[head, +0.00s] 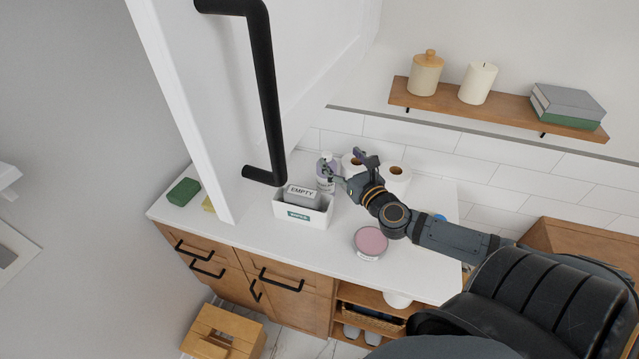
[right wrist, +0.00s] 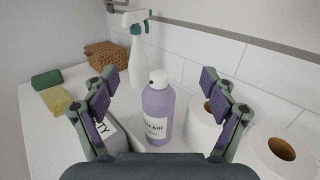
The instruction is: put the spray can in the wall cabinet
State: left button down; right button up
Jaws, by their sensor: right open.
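The spray can (head: 325,172) is pale purple with a white cap and stands upright on the white counter; its label shows in the right wrist view (right wrist: 157,112). My right gripper (head: 347,168) is open. In the right wrist view its two fingers (right wrist: 168,100) are spread, with the can showing in the gap between them, apart from both pads. The wall cabinet (head: 225,70) is a large white form with a long black handle, at the upper left of the head view. Its inside is not visible. My left gripper is not in view.
A white box (head: 302,213) holding a grey item marked EMPTY stands left of the can, with toilet rolls (right wrist: 205,120) at right. Behind are a trigger bottle (right wrist: 137,55) and a wicker box (right wrist: 106,55). A pink-topped tin (head: 370,242) sits in front. A wood shelf (head: 505,107) hangs at right.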

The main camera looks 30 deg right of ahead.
aim_at(326, 178)
notch_tip(326, 178, down, 8)
jog(key=f+b, duration=0.1)
jog(key=b, duration=0.4)
jog(key=w+r+p, duration=0.1)
jog(key=w+p, duration=0.2)
jog(key=w, duration=0.5)
jog(key=shift+d, duration=0.2)
jog(key=shift+s+r, duration=0.1)
jog(key=shift+s, duration=0.1)
jog(key=c, duration=0.4)
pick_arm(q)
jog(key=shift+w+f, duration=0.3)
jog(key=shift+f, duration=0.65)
pick_arm(e)
grip_shut()
